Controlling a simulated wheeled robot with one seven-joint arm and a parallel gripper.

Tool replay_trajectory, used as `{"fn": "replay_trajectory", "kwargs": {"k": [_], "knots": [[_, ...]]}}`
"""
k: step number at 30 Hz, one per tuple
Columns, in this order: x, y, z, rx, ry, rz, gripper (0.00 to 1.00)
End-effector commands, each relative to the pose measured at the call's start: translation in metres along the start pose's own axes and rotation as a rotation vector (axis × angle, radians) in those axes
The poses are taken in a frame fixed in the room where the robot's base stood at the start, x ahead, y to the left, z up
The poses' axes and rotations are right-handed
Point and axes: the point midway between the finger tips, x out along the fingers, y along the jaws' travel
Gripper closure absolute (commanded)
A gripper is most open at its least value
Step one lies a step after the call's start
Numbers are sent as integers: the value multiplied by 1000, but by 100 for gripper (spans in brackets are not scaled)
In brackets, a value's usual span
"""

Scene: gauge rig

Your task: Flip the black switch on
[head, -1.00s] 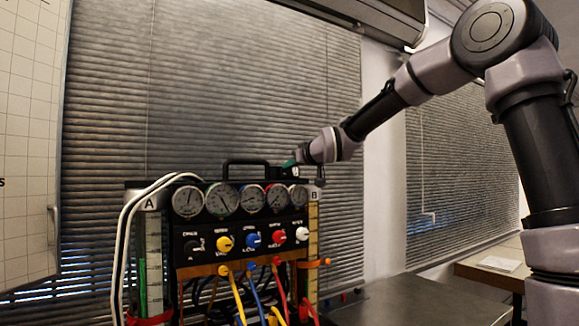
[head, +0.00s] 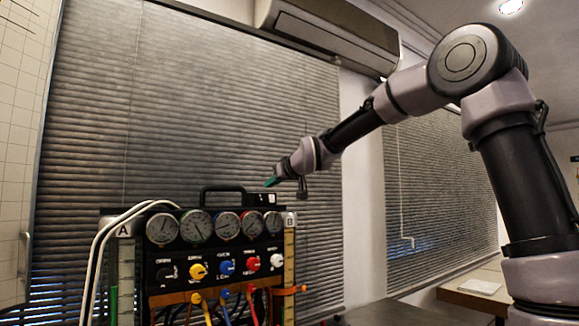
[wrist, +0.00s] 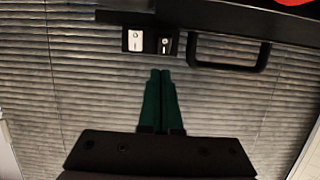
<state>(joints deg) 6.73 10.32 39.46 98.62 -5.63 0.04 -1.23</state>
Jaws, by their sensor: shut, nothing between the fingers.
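A small black box stands on top of the gauge rig (head: 220,290), beside its carrying handle (head: 203,195). In the wrist view the box carries a white plate (wrist: 135,41) and, beside it, a black switch (wrist: 165,44) with a small pale mark. Which way the switch is set is too small to tell. In the head view the switch itself cannot be made out. My gripper (head: 269,183) has green fingers, shut together and empty, above the rig near the box. In the wrist view the fingertips (wrist: 161,72) point toward the box, apart from it.
The rig's front has several round gauges (head: 195,226) and coloured knobs (head: 225,266), with hoses below. White tubes (head: 107,230) arch at its left. The handle (wrist: 228,54) is close beside the switch box. Window blinds (head: 190,100) stand behind.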

Motion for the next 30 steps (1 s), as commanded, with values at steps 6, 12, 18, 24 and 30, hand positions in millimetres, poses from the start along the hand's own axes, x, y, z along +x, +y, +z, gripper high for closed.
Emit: {"fn": "replay_trajectory", "kwargs": {"k": [6, 12, 18, 24, 30], "knots": [[-11, 3, -4, 2, 2, 3, 100], [-23, 3, -8, -1, 1, 6, 100], [-33, 4, -11, 3, 2, 5, 100], [-42, 3, -14, 1, 2, 5, 100], [-50, 3, -17, 1, 2, 5, 100]]}}
